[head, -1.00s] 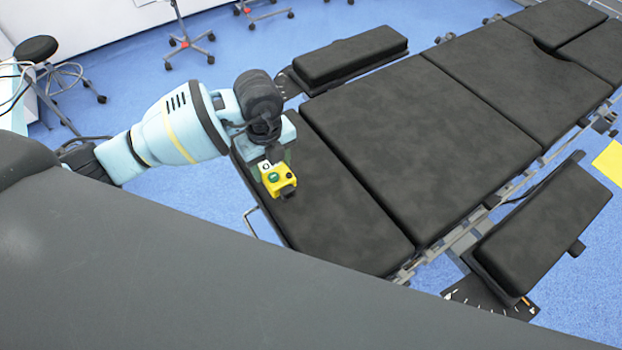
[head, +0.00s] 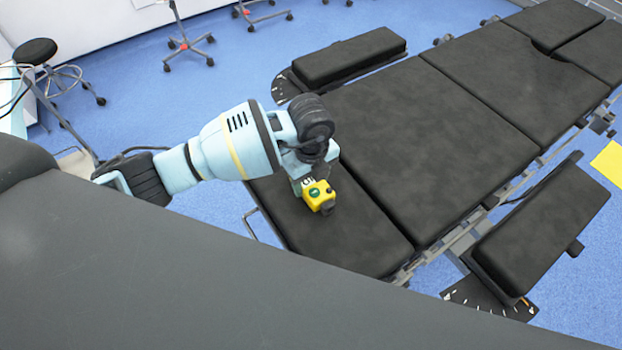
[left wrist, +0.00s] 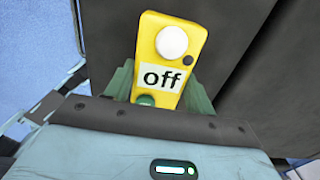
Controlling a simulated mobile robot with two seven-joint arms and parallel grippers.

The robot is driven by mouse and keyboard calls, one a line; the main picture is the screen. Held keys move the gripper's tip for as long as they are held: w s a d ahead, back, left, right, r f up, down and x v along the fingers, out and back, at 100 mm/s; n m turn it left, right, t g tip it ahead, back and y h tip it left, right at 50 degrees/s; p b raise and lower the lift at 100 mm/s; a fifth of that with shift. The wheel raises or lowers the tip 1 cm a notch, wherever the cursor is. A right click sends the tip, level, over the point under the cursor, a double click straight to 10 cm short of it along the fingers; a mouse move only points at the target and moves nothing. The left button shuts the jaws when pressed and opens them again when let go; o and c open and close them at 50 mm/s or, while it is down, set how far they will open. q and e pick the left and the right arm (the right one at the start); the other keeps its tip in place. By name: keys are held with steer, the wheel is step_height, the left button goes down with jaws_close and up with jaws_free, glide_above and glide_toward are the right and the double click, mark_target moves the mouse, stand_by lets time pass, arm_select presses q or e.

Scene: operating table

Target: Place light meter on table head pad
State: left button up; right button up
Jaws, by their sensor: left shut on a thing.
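In the left wrist view the light meter (left wrist: 172,55) shows a white dome and the word "off", between the green fingers of my left gripper (left wrist: 160,90). I cannot tell whether the meter touches the pad (left wrist: 275,75). My right gripper is out of view.
The larger black table sections (head: 435,150) extend to the upper right. Black arm boards flank the table at the upper left (head: 350,55) and lower right (head: 540,230). A black stool (head: 36,52) stands at the far left. The pad's near part is clear.

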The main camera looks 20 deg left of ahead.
mark_target(311, 181)
arm_select(q)
steer(key=shift+f, duration=0.15)
steer(key=shift+f, duration=0.2)
steer(key=o, duration=1.1)
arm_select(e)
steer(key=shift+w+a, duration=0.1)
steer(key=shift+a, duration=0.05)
arm_select(q)
steer(key=shift+r, duration=0.1)
step_height(311, 181, up, 12)
steer(key=p, duration=0.1)
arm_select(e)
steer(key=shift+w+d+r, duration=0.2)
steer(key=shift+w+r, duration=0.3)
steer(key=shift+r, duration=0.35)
